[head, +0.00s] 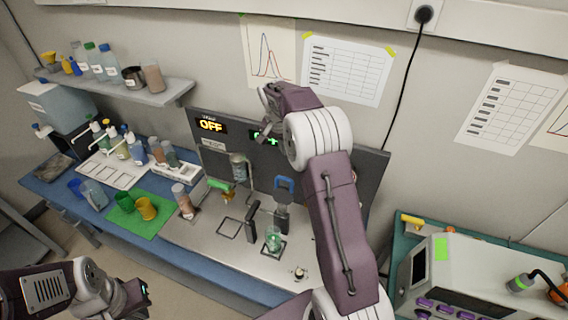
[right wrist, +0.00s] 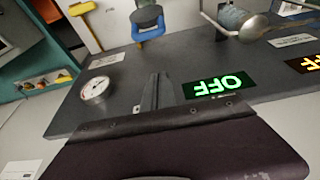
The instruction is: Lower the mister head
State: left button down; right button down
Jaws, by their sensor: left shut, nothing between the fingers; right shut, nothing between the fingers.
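A dark grey panel (head: 375,165) stands at the back of the bench. A dark head with a blue handle (head: 284,184) is on its front, above a glass beaker with green liquid (head: 273,239); the blue-handled head also shows in the right wrist view (right wrist: 150,33). A silver cylinder (head: 238,168) is mounted further left, and also shows in the right wrist view (right wrist: 236,18). No label marks either as the mister head. My right gripper (head: 266,98) is shut and empty in front of the panel's upper part; its fingers show in the right wrist view (right wrist: 157,92). My left gripper (head: 140,292) is shut and empty at lower left.
An orange OFF display (head: 211,125) and a green OFF display (right wrist: 219,87) are on the panel, with a round gauge (right wrist: 95,90). Cups stand on a green mat (head: 150,226). A shelf (head: 160,95) holds bottles at left. A cabinet device (head: 450,275) stands at right.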

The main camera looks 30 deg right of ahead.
jog(key=p+x, duration=0.4)
jog(key=x, duration=0.5)
jog(key=s+a+p, duration=0.1)
jog(key=s+a, duration=0.1)
jog(key=a, duration=0.1)
jog(key=shift+s+a+f+p, duration=0.1)
jog(key=shift+s+f+p, duration=0.2)
jog(key=shift+f+p, duration=0.1)
jog(key=shift+w, duration=0.1)
jog(key=shift+f, duration=0.15)
